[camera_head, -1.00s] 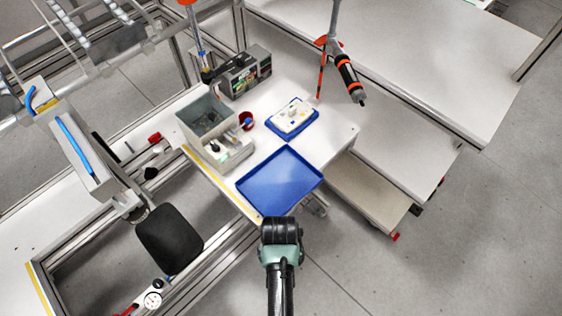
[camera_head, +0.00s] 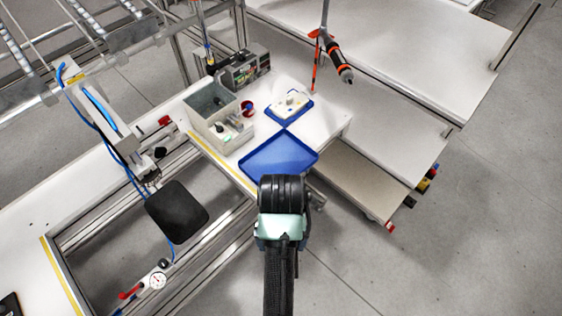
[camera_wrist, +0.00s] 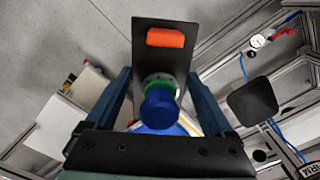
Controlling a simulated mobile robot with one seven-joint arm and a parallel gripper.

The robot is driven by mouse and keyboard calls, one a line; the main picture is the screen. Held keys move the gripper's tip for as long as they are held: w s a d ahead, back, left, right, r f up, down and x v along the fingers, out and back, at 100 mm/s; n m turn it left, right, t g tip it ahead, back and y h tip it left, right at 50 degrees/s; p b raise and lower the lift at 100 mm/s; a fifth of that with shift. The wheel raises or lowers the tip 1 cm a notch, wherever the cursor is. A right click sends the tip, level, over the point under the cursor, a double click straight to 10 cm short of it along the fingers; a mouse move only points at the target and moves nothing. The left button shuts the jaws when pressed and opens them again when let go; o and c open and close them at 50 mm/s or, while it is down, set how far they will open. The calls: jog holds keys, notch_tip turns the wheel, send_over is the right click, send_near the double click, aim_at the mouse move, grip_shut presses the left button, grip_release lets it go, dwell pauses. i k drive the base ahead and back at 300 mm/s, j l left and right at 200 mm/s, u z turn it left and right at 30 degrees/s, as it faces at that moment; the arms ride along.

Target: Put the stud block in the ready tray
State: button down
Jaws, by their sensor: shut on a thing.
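My gripper (camera_wrist: 160,78) is shut on a dark plate-like block (camera_wrist: 182,62), which I take to be the stud block. It carries an orange piece (camera_wrist: 166,38) and a blue round stud (camera_wrist: 159,108) with a green ring. In the head view my gripper (camera_head: 283,198) is at the near edge of a large empty blue tray (camera_head: 278,157); the held block is hidden there. A smaller blue tray (camera_head: 272,119) behind it holds a white piece (camera_head: 291,103). No label shows which tray is the ready tray.
A black screwdriver (camera_head: 338,62) hangs behind. A black pad (camera_head: 178,212) and metal rails lie at left. Open floor is at right.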

aim_at(279, 163)
jog(key=i+j+z, duration=0.85)
jog(key=i+j, duration=0.35)
jog(key=j, duration=0.15)
